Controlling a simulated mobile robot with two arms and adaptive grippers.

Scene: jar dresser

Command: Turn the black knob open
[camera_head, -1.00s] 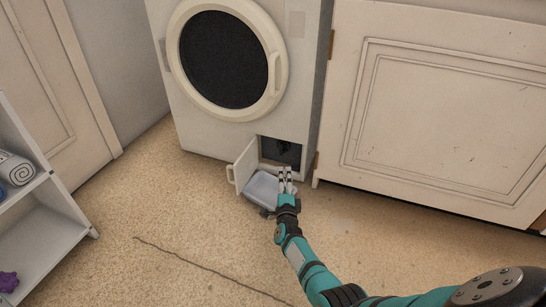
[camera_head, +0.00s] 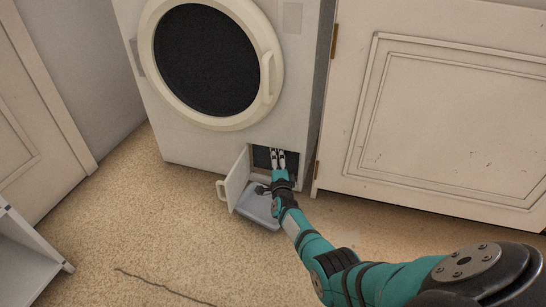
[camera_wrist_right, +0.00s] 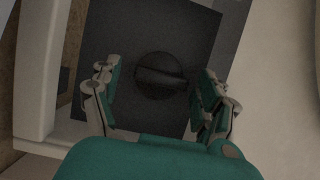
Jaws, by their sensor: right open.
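The black knob (camera_wrist_right: 160,76) shows in the right wrist view, round with a raised grip bar, on a dark panel (camera_wrist_right: 190,30). In the head view my gripper and the shadow hide it inside the small opening (camera_head: 262,156) low on the white washing machine (camera_head: 190,142). My right gripper (camera_head: 278,153) is at this opening. In the right wrist view my right gripper (camera_wrist_right: 155,92) is open, one finger to each side of the knob, with a gap on both sides. My left gripper is not in view.
The small hatch door (camera_head: 238,180) stands open left of the opening. A grey tray (camera_head: 258,208) is on the floor below it. A white cabinet (camera_head: 440,110) stands to the right. A shelf (camera_head: 25,260) is at the lower left.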

